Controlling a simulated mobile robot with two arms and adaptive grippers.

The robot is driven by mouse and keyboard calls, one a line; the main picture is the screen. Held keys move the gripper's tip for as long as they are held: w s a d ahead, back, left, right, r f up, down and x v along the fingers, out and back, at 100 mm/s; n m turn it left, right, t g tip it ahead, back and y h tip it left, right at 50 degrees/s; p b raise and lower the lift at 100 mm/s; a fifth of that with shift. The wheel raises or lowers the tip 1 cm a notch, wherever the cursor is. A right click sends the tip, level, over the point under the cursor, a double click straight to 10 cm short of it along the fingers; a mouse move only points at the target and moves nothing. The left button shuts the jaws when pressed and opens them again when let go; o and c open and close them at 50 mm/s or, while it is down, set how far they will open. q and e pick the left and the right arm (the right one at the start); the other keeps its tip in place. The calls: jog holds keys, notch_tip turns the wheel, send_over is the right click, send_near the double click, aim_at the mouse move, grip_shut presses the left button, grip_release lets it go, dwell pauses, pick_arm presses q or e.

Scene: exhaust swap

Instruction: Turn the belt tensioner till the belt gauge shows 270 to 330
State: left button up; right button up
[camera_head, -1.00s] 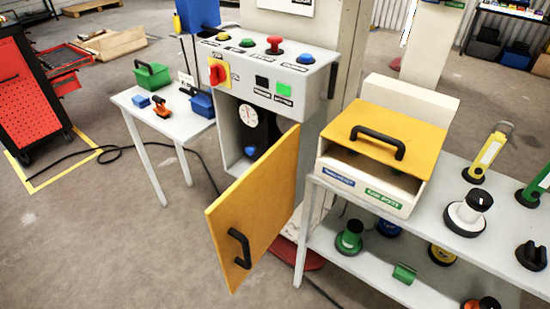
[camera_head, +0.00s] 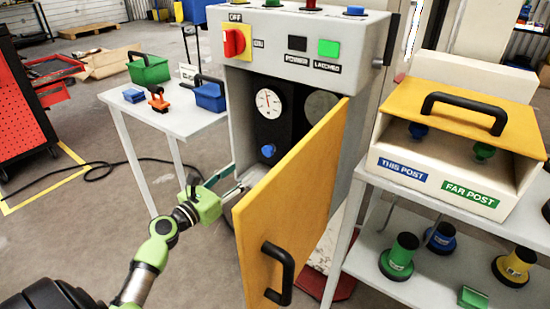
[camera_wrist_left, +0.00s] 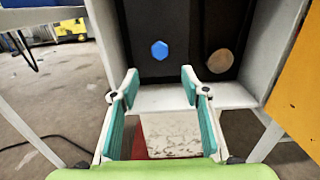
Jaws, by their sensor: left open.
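The belt gauge (camera_head: 268,103) is a white dial on the dark back panel inside the grey cabinet. Its needle points roughly up, but its numbers are too small to read. The belt tensioner appears to be the blue knob (camera_head: 268,151) below the gauge. The knob also shows in the left wrist view (camera_wrist_left: 159,50), beyond the fingertips and nothing touching it. My left gripper (camera_head: 236,184) is at the lower left of the cabinet opening. Its teal-padded fingers (camera_wrist_left: 160,77) are open and empty, apart from the knob. My right gripper is not in view.
The yellow cabinet door (camera_head: 290,200) stands open to the right of my left gripper. A round tan disc (camera_head: 320,106) is on the back panel. A small table (camera_head: 185,122) stands left, and a shelf with a yellow-lidded box (camera_head: 470,115) stands right.

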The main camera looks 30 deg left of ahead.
aim_at(266, 153)
pick_arm(q)
jog(key=w, duration=0.4)
jog(key=w+b, duration=0.1)
jog(key=w, duration=0.3)
jog(key=w+d, duration=0.1)
jog(key=w, duration=0.2)
jog(key=shift+w+f, duration=0.1)
jog(key=shift+w, duration=0.3)
jog(key=shift+w+b, duration=0.35)
jog(key=shift+w, duration=0.2)
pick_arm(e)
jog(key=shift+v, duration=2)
pick_arm(q)
jog(key=c, duration=1.1)
